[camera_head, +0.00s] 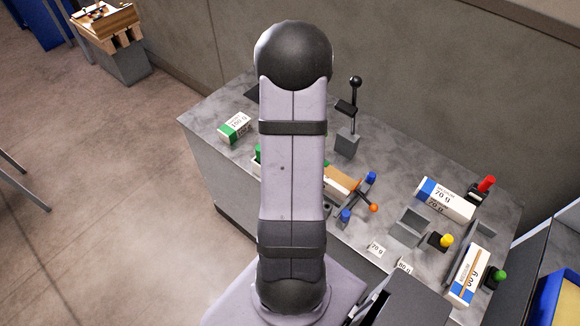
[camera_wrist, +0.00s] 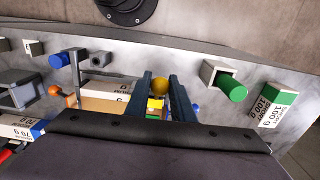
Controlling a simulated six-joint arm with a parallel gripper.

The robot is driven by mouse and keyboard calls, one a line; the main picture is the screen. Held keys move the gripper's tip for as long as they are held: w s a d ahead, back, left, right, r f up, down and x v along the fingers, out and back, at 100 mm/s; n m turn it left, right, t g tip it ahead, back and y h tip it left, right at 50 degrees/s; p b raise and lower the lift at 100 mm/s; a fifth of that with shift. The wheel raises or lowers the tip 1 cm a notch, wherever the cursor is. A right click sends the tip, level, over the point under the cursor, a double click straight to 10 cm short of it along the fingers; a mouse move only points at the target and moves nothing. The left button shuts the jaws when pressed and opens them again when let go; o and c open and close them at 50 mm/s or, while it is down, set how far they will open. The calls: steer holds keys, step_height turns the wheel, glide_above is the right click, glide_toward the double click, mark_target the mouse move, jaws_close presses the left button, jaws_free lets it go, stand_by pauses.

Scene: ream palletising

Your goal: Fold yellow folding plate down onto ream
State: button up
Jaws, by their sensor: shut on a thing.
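My gripper (camera_wrist: 162,84) shows in the wrist view with its two dark blue fingers on either side of a yellow ball knob (camera_wrist: 160,87). It is shut on this knob of the yellow folding plate (camera_wrist: 156,103), of which only a small yellow part shows below the knob between the fingers. To the left of the fingers lies a ream with a white side (camera_wrist: 108,88) and a brown part. In the head view my arm hides the gripper and the yellow plate, and only the right end of the ream (camera_head: 342,178) shows beside the arm. The plate's angle cannot be told.
An orange knob (camera_head: 373,208) and a blue knob (camera_head: 371,177) stand at the ream's right end. A grey lever post (camera_head: 347,142) stands behind. A green-ended ream (camera_head: 235,128) lies at the left; reams marked 70 g (camera_head: 446,199) and 80 g (camera_head: 469,275) lie at the right.

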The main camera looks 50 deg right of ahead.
steer(key=shift+d+r+p, duration=0.3)
steer(key=shift+d+r, duration=0.05)
steer(key=shift+d, duration=0.1)
steer(key=shift+d+r+p, duration=0.3)
steer(key=shift+d+p, duration=0.25)
steer(key=shift+d+r+p, duration=0.25)
steer(key=shift+d+p, duration=0.3)
stand_by(0.6)
steer(key=o, duration=1.5)
steer(key=shift+a, duration=0.1)
step_height(320, 180, up, 7)
steer(key=p, duration=0.6)
steer(key=shift+f, duration=0.1)
